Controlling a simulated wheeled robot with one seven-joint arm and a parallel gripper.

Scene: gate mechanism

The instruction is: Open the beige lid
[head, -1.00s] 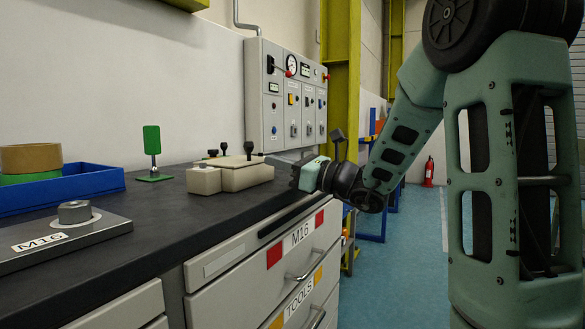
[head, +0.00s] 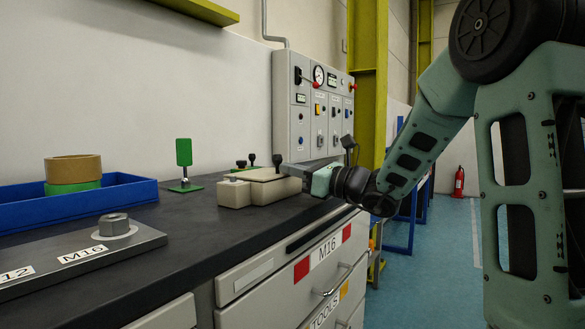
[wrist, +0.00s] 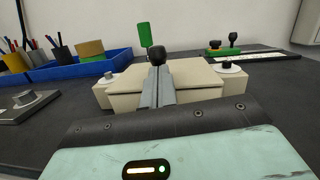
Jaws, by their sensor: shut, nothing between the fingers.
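The beige lid (head: 258,174) lies on top of a beige box (head: 273,191) near the front edge of the dark worktop. It looks closed or nearly so. A black knob (head: 277,160) stands on the lid. In the wrist view the lid (wrist: 193,77) is a flat plate with the knob (wrist: 156,56) at its far middle. My gripper (head: 287,168) is shut and reaches over the lid from the right. Its fingers (wrist: 156,72) are together just at the near side of the knob. I cannot tell whether they touch it.
A green upright plate (head: 184,153) stands behind the box. A blue tray (head: 110,195) with tape rolls is at the left. A metal block labelled M16 (head: 130,245) lies in front of it. A grey control panel (head: 318,110) is on the wall. Drawers (head: 290,275) are below the worktop.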

